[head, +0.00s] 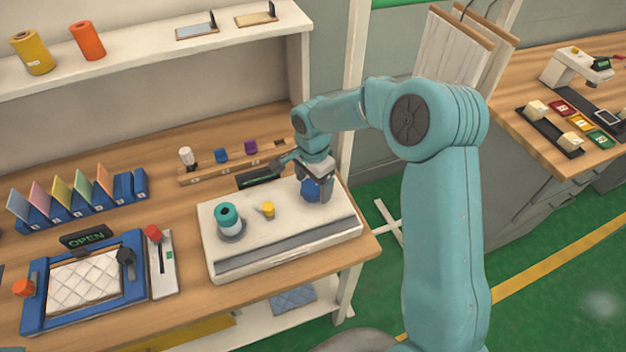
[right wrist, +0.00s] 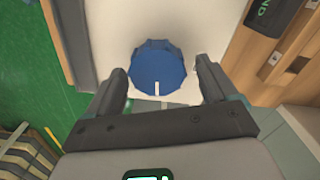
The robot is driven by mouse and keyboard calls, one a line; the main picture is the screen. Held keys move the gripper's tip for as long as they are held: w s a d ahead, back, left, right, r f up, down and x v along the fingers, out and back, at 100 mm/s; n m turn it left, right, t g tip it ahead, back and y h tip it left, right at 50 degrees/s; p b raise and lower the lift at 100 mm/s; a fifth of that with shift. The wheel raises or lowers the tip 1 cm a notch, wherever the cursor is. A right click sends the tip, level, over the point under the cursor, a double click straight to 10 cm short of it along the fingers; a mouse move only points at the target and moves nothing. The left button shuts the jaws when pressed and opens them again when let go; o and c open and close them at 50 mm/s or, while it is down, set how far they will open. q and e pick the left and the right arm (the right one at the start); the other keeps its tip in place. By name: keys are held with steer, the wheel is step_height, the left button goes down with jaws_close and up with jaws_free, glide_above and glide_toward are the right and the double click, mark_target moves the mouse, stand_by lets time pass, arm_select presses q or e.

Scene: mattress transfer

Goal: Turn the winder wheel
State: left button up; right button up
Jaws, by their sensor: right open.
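The winder wheel is a blue faceted knob (head: 309,190) at the right end of a white machine (head: 290,258) on the wooden bench. In the right wrist view the blue wheel (right wrist: 158,68) has a small white mark on its near edge. My right gripper (head: 318,187) is open over the wheel. In the right wrist view the fingers of my right gripper (right wrist: 160,75) stand on either side of the wheel, with a gap on each side. In the head view the gripper partly hides the wheel. My left gripper is not in view.
On the machine stand a teal-topped spool (head: 228,215) and a small yellow knob (head: 268,209). Behind it is a wooden rack (head: 215,171) with small coloured pieces. A blue frame (head: 35,318) with a quilted pad lies at left. The bench's right edge is close to the machine.

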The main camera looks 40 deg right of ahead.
steer(key=shift+f, duration=0.15)
steer(key=shift+s+r, duration=0.25)
steer(key=shift+s, duration=0.1)
steer(key=shift+a, duration=0.1)
steer(key=c, duration=0.3)
steer(key=shift+w+f, duration=0.15)
steer(key=shift+w, duration=0.1)
steer(key=c, duration=0.8)
steer(key=shift+o, duration=0.2)
steer(key=shift+s, duration=0.1)
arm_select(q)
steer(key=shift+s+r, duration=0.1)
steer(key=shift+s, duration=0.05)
